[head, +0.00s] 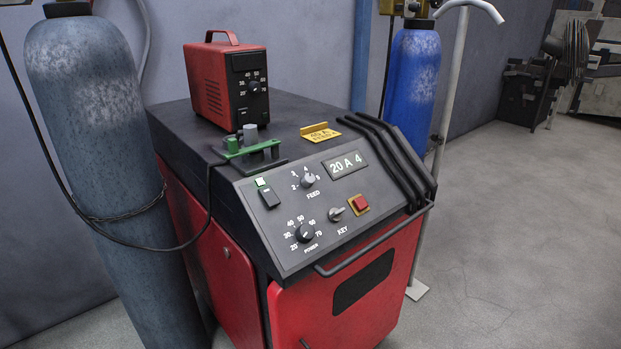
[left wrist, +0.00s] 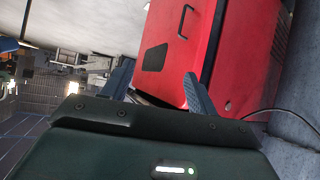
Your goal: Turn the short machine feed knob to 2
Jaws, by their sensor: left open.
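The red and black machine (head: 228,222) stands in the middle of the head view, its sloped panel facing me. The grey feed knob (head: 308,181) is at the panel's upper middle, above the word FEED, with numbers from 2 to 5 around it. Its pointer is too small to read surely. The display (head: 345,164) reads "20 A 4". My left gripper (left wrist: 158,70) shows only in the left wrist view, open and empty, with the machine's lower red front beyond its fingers. It is away from the knob. My right gripper is in neither view.
A black power knob (head: 306,232), a key switch (head: 337,214) and a red button (head: 359,204) sit near the feed knob. A handle bar (head: 375,243) runs along the panel's lower edge. Gas cylinders flank the machine, grey (head: 95,130) left and blue (head: 411,80) right. The right floor is clear.

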